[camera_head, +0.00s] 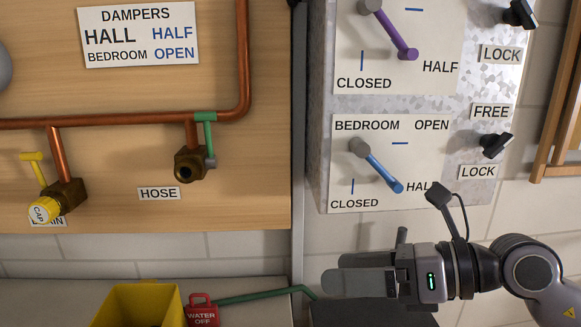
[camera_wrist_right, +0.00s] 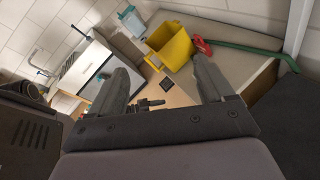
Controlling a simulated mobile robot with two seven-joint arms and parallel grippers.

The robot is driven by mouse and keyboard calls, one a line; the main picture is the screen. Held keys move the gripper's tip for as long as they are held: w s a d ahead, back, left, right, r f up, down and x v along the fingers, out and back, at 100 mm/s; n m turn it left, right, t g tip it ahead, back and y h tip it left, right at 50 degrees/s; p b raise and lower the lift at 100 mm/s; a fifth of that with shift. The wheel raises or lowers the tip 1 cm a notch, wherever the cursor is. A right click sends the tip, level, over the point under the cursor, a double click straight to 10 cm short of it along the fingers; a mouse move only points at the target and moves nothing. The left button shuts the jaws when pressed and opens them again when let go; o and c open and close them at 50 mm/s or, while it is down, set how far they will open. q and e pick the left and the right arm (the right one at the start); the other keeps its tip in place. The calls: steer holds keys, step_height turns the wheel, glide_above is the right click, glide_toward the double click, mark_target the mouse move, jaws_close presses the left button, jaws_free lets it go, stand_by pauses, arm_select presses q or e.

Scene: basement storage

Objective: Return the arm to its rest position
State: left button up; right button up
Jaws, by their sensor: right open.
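My right gripper (camera_head: 345,274) is at the lower right in the head view, below the damper panel, with its fingers pointing left. It touches nothing that I can see. In the right wrist view its two fingers (camera_wrist_right: 165,88) stand wide apart with nothing between them. The bedroom damper's blue lever (camera_head: 380,170) slants down and right, near the HALF mark. The purple lever (camera_head: 392,32) above it also slants toward HALF. My left gripper is not in view.
A sign (camera_head: 138,34) reads hall half, bedroom open. Copper pipes with a green-handled hose valve (camera_head: 190,163) and a capped drain valve (camera_head: 62,195) run along the wooden board. Below stand a yellow container (camera_head: 140,305) and a red WATER OFF tag (camera_head: 201,312).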

steer(key=w+d+f+m+t+h+p, duration=0.15)
steer(key=d+f+m+t, duration=0.45)
steer(key=m, duration=0.9)
steer(key=d+f+m+t+h+p, duration=0.25)
steer(key=f+m+t, duration=0.4)
steer(key=m, duration=0.95)
steer(key=s+d+f+m+g+h+p, duration=0.1)
steer(key=s+d+f+m+g+h, duration=0.1)
steer(key=s+f+m, duration=0.4)
steer(key=s+d+f+m+g+h+p, duration=0.1)
steer(key=s+f+m+g+h, duration=0.3)
steer(key=s+f, duration=0.5)
step_height(320, 180, down, 5)
steer(key=shift+s+d+f+m+g+h, duration=0.2)
steer(key=shift+d+m+g+h, duration=0.15)
steer(key=shift+m+h, duration=0.7)
